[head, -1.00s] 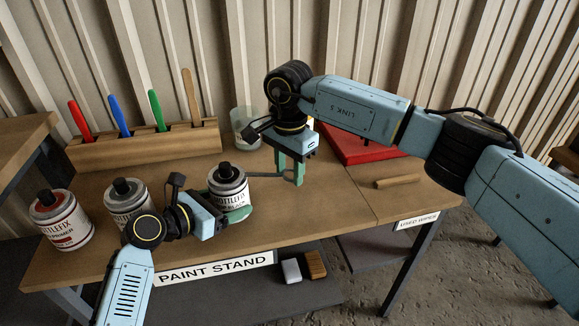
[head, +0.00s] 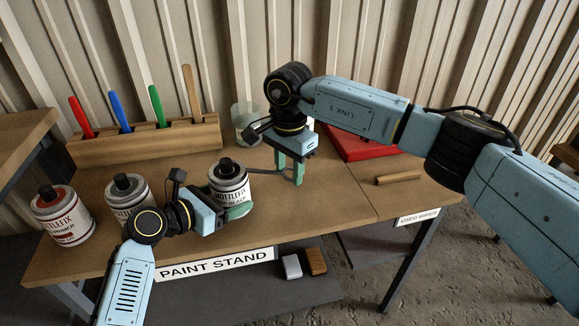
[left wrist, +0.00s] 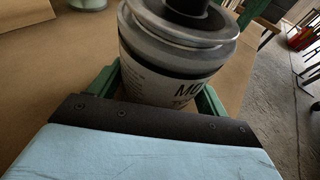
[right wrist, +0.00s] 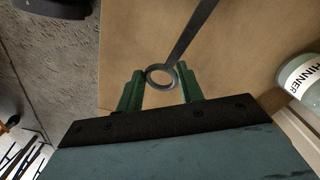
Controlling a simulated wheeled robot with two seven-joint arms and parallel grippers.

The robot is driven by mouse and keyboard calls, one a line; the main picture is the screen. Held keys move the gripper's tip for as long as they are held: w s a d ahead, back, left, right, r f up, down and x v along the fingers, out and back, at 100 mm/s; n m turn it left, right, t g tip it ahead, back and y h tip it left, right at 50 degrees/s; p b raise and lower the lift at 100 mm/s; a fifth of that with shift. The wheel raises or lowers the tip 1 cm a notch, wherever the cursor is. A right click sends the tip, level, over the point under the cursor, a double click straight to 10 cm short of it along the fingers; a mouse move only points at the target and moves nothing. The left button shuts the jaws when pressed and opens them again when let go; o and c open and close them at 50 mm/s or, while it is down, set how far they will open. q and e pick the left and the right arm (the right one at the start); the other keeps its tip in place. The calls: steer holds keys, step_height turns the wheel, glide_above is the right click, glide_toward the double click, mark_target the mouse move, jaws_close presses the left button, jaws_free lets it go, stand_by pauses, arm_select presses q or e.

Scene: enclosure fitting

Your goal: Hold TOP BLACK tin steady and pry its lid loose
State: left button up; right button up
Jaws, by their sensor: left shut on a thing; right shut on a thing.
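The black-lidded tin (head: 229,186), its label partly reading BLACK, stands upright near the front of the bench. My left gripper (head: 236,208) is shut around its body; the left wrist view shows the tin (left wrist: 165,75) between the green fingers. I cannot tell whether its base touches the bench. My right gripper (head: 289,168) is shut on the ring end of a thin grey opener (right wrist: 193,35). The opener's shaft (head: 265,171) reaches left to the tin's upper side. Whether its tip is under the lid rim is too small to tell. The lid looks seated.
A red-labelled tin (head: 62,219) and another tin (head: 128,204) stand left. A wooden rack (head: 150,146) with several handled tools is behind. A thinner jar (head: 245,128), red tray (head: 365,150) and wooden stick (head: 399,177) lie near my right arm.

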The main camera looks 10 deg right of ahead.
steer(key=shift+a+f, duration=0.15)
steer(key=shift+f, duration=0.15)
steer(key=shift+r, duration=0.2)
stand_by(0.3)
steer(key=shift+r, duration=0.45)
steer(key=shift+s+d+r, duration=0.1)
steer(key=shift+d+r, duration=0.2)
steer(key=shift+d, duration=0.75)
steer(key=shift+d+r, duration=0.25)
steer(key=shift+d, duration=0.75)
